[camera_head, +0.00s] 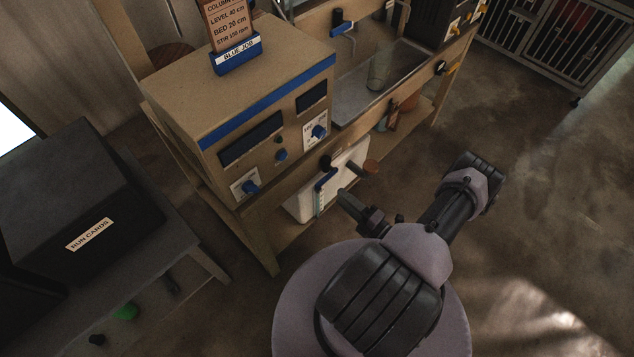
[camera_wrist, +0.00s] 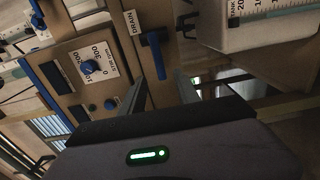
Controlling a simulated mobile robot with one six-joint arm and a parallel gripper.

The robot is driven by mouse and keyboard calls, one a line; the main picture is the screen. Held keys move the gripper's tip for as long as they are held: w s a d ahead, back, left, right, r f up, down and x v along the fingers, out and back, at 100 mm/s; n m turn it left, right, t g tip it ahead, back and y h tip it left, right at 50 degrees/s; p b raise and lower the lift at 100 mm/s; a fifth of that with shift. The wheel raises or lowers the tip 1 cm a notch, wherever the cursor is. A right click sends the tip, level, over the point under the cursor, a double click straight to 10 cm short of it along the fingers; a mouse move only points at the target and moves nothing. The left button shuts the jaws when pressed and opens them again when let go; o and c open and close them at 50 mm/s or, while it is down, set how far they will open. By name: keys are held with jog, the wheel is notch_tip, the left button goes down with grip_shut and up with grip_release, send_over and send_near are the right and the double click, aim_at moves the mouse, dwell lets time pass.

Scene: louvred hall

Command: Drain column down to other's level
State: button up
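A blue drain handle (camera_wrist: 155,55) beside a DRAIN label (camera_wrist: 131,22) is on the bench front; it also shows in the head view (camera_head: 325,179). My gripper (camera_wrist: 161,86) is open, its two fingers apart. The handle appears between the fingertips in the wrist view; I cannot tell whether they touch it. A white tank (camera_wrist: 225,38) with a numbered scale is right of the handle. A wooden card (camera_head: 226,22) reads LEVEL 40 cm, BED 20 cm, STIR 150 rpm, above a BLUE JOB label (camera_head: 239,48). A translucent cylinder (camera_head: 378,72) stands in the trough. No liquid level is readable.
The control box (camera_head: 190,92) has dark displays and blue knobs (camera_head: 319,131). A stir dial (camera_wrist: 90,67) shows in the wrist view. A black RUN CARDS box (camera_head: 75,190) stands on the left table. A barred cage (camera_head: 560,35) stands far right. Floor right of my arm is clear.

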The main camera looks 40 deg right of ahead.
aim_at(324, 183)
jog(key=w, duration=0.7)
jog(key=shift+w+a+p, duration=0.15)
jog(key=shift+a+p, duration=0.2)
jog(key=shift+w+b, duration=0.4)
jog(key=shift+w, duration=0.45)
grip_shut()
dwell(0.4)
